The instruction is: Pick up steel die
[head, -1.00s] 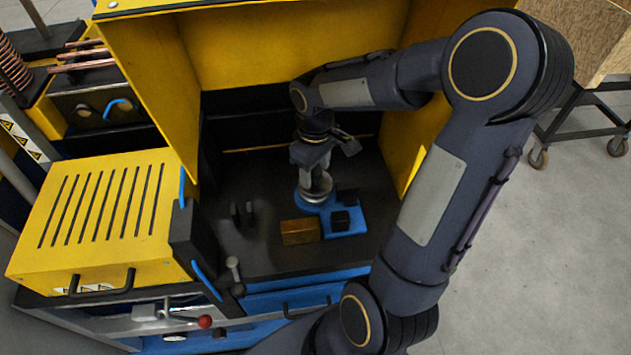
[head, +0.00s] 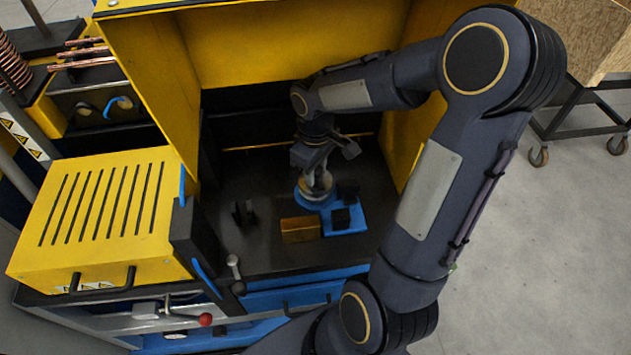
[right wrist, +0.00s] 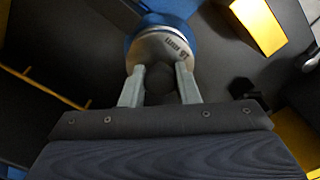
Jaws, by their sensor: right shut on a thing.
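The steel die (head: 316,190) is a round silvery disc on the blue holder (head: 350,222) inside the yellow machine. In the right wrist view the die (right wrist: 158,47) shows engraved lettering on its face, with the blue holder (right wrist: 168,8) beyond it. My right gripper (head: 318,176) points down at the die from above; in the right wrist view its two pale fingers (right wrist: 160,80) are shut on the die. I cannot tell whether the die touches the holder. My left gripper is not in view.
Yellow walls (head: 290,45) enclose the back and sides. A slotted yellow cover (head: 105,212) stands at the left.

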